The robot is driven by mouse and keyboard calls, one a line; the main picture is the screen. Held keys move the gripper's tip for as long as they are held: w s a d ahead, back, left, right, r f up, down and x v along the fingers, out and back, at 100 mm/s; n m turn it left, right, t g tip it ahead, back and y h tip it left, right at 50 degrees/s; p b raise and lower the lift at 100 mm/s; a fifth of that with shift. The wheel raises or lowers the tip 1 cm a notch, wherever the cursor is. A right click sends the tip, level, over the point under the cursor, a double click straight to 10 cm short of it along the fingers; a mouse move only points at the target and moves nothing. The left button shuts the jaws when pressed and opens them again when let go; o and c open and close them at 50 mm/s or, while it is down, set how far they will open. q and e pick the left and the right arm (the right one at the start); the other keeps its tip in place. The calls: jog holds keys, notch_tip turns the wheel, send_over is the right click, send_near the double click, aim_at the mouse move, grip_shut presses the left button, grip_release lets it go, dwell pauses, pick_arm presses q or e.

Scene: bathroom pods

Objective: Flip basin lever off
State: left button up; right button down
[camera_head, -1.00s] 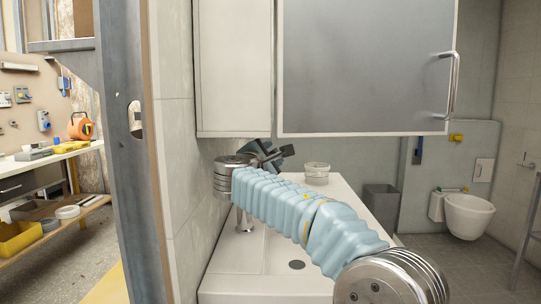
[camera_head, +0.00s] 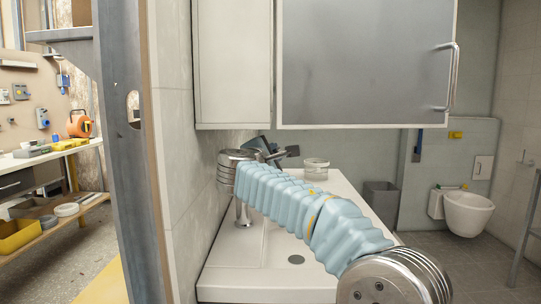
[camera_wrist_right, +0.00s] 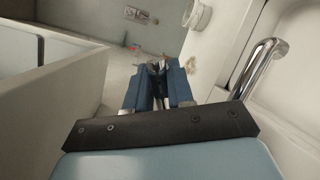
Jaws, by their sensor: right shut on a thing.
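The chrome basin tap (camera_head: 243,214) stands on the left side of the white basin (camera_head: 228,283). My right wrist covers its upper part in the head view. Its chrome curve (camera_wrist_right: 258,66) shows at the right of the right wrist view. I cannot make out the lever. My right gripper (camera_head: 292,151) reaches past the tap, above the basin's back part. In the right wrist view its blue fingers (camera_wrist_right: 158,62) are together. What lies between them is too small and dark to name. My left gripper is not in view.
A cabinet (camera_head: 235,75) with a grey door (camera_head: 365,65) hangs above my right arm. A round jar (camera_head: 316,168) stands on the basin ledge beyond the gripper. A grey bin (camera_head: 380,200) and a toilet (camera_head: 466,215) are behind. A wall and post stand close left.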

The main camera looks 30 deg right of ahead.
jog(key=f+m+b, duration=0.1)
jog(key=f+m, duration=0.1)
jog(key=d+f+b, duration=0.1)
jog(key=shift+s+m+g+y+b, duration=0.3)
jog(key=shift+s+m+y, duration=0.05)
jog(key=shift+m+y, duration=0.05)
jog(key=shift+d+f+m+y+b, duration=0.1)
jog(key=shift+f+m+y+b, duration=0.2)
jog(key=shift+m+b, duration=0.1)
jog(key=c, duration=1.1)
grip_release()
jog(key=shift+s, duration=0.1)
jog(key=b+v, duration=0.2)
jog(key=v, duration=1.1)
jog(key=shift+s+a, duration=0.2)
jog(key=shift+a, duration=0.15)
